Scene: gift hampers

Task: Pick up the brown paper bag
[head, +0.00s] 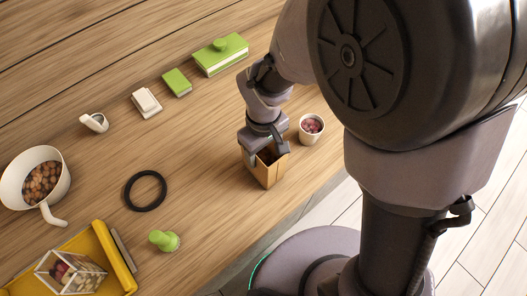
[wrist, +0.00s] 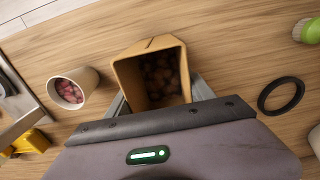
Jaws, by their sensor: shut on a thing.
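The brown paper bag (head: 267,173) stands open-topped near the table's front edge in the head view. In the wrist view the bag (wrist: 126,73) shows from above, with dark round pieces inside. My gripper (head: 264,148) is over the bag in the head view, shut on it. In the wrist view the gripper's fingers show partly at either side of the bag, and their tips are hidden. The bag looks upright; I cannot tell whether its base touches the table.
A white cup (head: 309,136) with reddish pieces stands close right of the bag. A black ring (head: 128,190), a green knobbed object (head: 164,240), a yellow tray (head: 117,262) and a white pan (head: 63,187) are left. Green boxes (head: 222,62) lie behind. Table between ring and bag is clear.

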